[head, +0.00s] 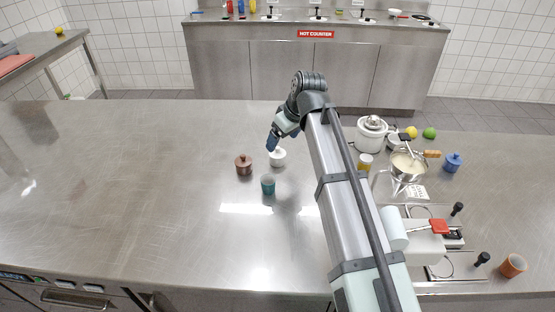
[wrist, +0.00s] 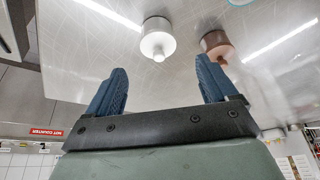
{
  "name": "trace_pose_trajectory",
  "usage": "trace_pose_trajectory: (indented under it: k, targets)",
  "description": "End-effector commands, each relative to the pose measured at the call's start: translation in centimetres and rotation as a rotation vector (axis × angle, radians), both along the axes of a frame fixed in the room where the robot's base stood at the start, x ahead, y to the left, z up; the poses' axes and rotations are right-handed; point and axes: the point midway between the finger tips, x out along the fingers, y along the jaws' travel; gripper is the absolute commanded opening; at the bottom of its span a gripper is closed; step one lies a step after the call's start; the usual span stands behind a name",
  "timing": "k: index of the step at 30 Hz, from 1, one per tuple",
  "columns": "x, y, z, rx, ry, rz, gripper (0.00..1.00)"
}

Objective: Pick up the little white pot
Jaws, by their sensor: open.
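The little white pot (head: 278,158) stands upright on the steel counter in the head view, with a knobbed lid. In the wrist view the white pot (wrist: 157,44) shows ahead of the gap between my fingertips, apart from them. My gripper (head: 271,146) is open and empty, just above and slightly left of the pot in the head view. Its two blue fingers also show in the wrist view (wrist: 160,66). In the head view a finger hides part of the pot's upper left.
A brown lidded pot (head: 243,165) stands close left of the white pot, and a teal cup (head: 267,185) stands in front. A larger white lidded pot (head: 371,135), a saucepan (head: 407,168) and a blue pot (head: 453,162) are to the right. The counter's left side (head: 110,190) is clear.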

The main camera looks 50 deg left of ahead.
Motion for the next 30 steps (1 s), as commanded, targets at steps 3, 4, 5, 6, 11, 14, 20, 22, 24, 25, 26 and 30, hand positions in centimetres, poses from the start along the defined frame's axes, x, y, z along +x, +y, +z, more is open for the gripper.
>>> trace_pose_trajectory:
  k: [3, 4, 5, 6, 11, 14, 20, 22, 24, 25, 26, 30]
  targets:
    - [0.0, 0.3, -0.9, -0.001, 0.000, 0.000, 0.86]
    - [0.0, 0.4, -1.0, 0.000, 0.000, 0.000, 0.86]
    - [0.0, 0.4, -1.1, 0.000, 0.000, 0.000, 0.86]
    - [0.0, 0.5, -1.1, 0.000, -0.001, 0.000, 0.86]
    - [0.1, 0.8, -1.7, 0.000, 0.000, 0.000, 0.86]
    - [0.1, 1.2, -2.7, -0.002, 0.001, -0.001, 0.86]
    - [0.1, 2.3, -5.0, -0.002, 0.001, 0.000, 0.86]
    - [0.1, 2.5, -5.6, -0.001, 0.000, 0.000, 0.86]
    - [0.1, 2.7, -5.8, 0.000, 0.000, 0.000, 0.86]
    - [0.1, 2.7, -5.8, 0.000, -0.001, 0.000, 0.86]
    - [0.1, 2.7, -5.9, 0.001, -0.001, 0.000, 0.86]
    - [0.1, 2.7, -5.8, 0.001, -0.001, 0.000, 0.86]
